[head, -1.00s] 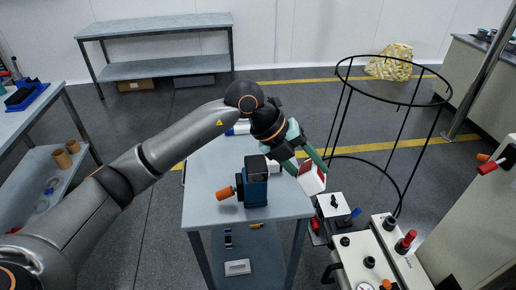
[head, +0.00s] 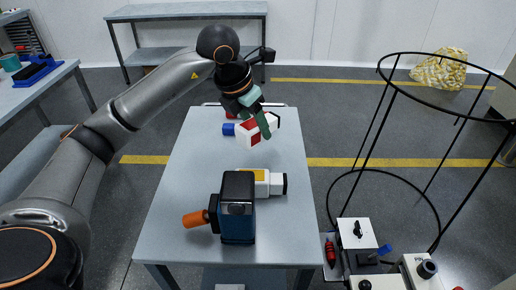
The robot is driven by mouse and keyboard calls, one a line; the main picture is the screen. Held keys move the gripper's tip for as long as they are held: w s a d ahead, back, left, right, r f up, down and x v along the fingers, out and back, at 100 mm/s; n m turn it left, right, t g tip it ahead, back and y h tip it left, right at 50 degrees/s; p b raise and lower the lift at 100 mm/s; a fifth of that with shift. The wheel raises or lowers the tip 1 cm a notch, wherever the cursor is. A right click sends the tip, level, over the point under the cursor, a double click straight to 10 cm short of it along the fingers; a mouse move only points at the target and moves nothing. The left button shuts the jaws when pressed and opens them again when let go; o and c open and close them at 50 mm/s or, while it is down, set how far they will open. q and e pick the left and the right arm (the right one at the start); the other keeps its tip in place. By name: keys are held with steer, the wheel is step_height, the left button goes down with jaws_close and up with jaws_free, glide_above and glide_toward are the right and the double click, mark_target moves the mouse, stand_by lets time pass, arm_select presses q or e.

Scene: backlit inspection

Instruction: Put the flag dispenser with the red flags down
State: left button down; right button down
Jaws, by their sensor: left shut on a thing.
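My left gripper (head: 262,122) has green fingers and is shut on a white box with a red face, the flag dispenser with the red flags (head: 249,135). It is tilted over the far part of the grey table (head: 190,185). A finger hides part of it, and I cannot tell whether it touches the top. A white item with a blue end (head: 229,129) shows just left of it, partly hidden. My right gripper is not in view.
A dark blue and black device with an orange knob (head: 238,208) stands near the table's front. Behind it lies a white item with a yellow patch (head: 260,182). The table's left side is clear. A black wire hoop frame (head: 384,172) stands to the right.

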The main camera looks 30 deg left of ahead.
arm_select(q)
step_height(320, 180, down, 6)
steer(key=shift+r+b, duration=0.15)
steer(key=shift+b, duration=0.2)
steer(key=shift+c, duration=1.2)
jaws_free()
steer(key=shift+r, duration=0.15)
steer(key=p+v, duration=0.1)
steer(key=v, duration=1)
steer(key=shift+s+r+p, duration=0.25)
steer(key=shift+r+p, duration=0.05)
steer(key=shift+r, duration=0.05)
